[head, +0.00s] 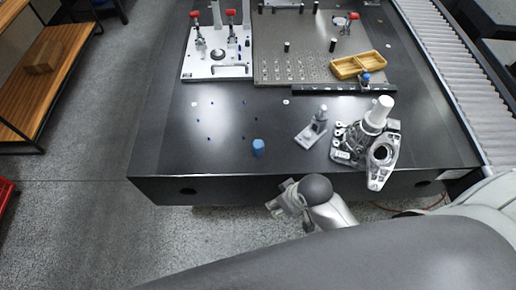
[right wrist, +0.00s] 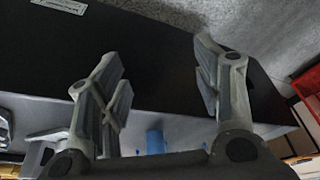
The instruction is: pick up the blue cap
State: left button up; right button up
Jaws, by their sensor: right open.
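The blue cap (head: 258,147) stands on the dark table (head: 215,160) close to its front edge in the head view. In the right wrist view the blue cap (right wrist: 155,141) shows low in the picture, between and beyond the fingers. My right gripper (head: 279,202) is just off the table's front edge, to the right of the cap and nearer to me, apart from it. In the right wrist view my right gripper (right wrist: 165,80) has its fingers spread with nothing between them. My left gripper is not in either view.
A metal casting (head: 383,165) with a white cylinder and a small grey fixture (head: 312,133) stand right of the cap. A fixture plate (head: 217,66), a perforated plate (head: 290,70) and a yellow tray (head: 358,65) lie farther back. The table left of the cap is mostly clear.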

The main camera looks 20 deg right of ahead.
jog(key=w+a+r+n+y, duration=0.2)
jog(key=w+a+r+n, duration=0.25)
jog(key=a+r, duration=0.2)
jog(key=n+g+h, duration=0.3)
jog(key=n, duration=0.4)
send_near(258, 143)
jog(key=shift+w+f, duration=0.15)
jog(key=shift+w, duration=0.1)
jog(key=shift+d+f, duration=0.1)
jog(key=shift+f, duration=0.1)
notch_tip(258, 143, down, 5)
jog(key=shift+r, duration=0.2)
jog(key=shift+s+a+f+p, duration=0.1)
jog(key=shift+a+f+p, duration=0.05)
jog(key=shift+f, duration=1.25)
jog(key=shift+s+a+f+p, duration=0.1)
jog(key=shift+f+p, duration=0.05)
jog(key=shift+f, duration=1.25)
jog(key=c, duration=0.8)
